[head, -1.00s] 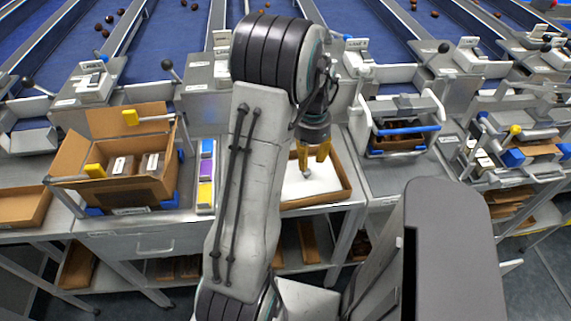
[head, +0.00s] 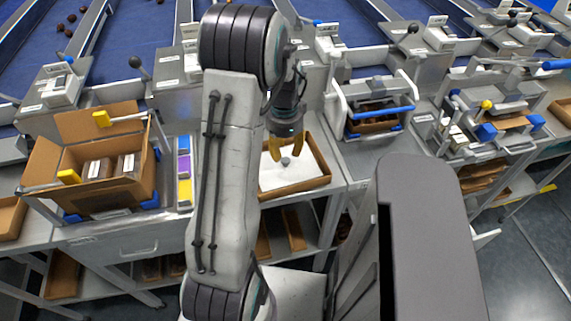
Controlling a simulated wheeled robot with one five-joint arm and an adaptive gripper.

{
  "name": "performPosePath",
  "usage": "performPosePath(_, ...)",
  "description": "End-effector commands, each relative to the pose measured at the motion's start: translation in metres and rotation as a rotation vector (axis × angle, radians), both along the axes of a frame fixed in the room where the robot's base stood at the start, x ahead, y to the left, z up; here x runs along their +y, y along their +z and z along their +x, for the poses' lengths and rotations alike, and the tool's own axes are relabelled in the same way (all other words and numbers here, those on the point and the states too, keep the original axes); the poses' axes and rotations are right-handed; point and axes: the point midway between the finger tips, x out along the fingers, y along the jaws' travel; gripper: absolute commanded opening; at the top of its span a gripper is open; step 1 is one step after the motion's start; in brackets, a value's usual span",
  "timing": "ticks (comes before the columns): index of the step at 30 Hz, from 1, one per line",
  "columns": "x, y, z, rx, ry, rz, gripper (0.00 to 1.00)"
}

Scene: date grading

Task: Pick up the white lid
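The white lid (head: 277,178) lies flat in a shallow brown cardboard tray (head: 310,184) on the grey bench, and a small grey knob (head: 286,162) stands on it. My gripper (head: 288,157) has yellow fingers and points down over the tray. Its fingers are spread apart with nothing visible held between them. The knob shows just below and between the fingertips; I cannot tell how much height separates them. My arm hides the left part of the tray and lid.
An open cardboard box (head: 128,172) with dark packs stands on the left. A strip of blue, purple and yellow blocks (head: 184,172) lies between it and my arm. A metal frame with a blue bar (head: 382,112) stands right of the tray.

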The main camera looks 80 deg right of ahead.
Motion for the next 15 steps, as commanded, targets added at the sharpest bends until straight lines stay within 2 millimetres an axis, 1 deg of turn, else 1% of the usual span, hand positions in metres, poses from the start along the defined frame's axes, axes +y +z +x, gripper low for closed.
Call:
performPosePath(9, 0.001, -0.036, -0.002, 0.000, 0.001, 0.004, 0.32)
performPosePath(12, 0.001, -0.044, -0.002, 0.000, 0.001, 0.004, 0.32)
performPosePath(15, 0.001, -0.048, -0.002, 0.000, 0.001, 0.002, 0.32)
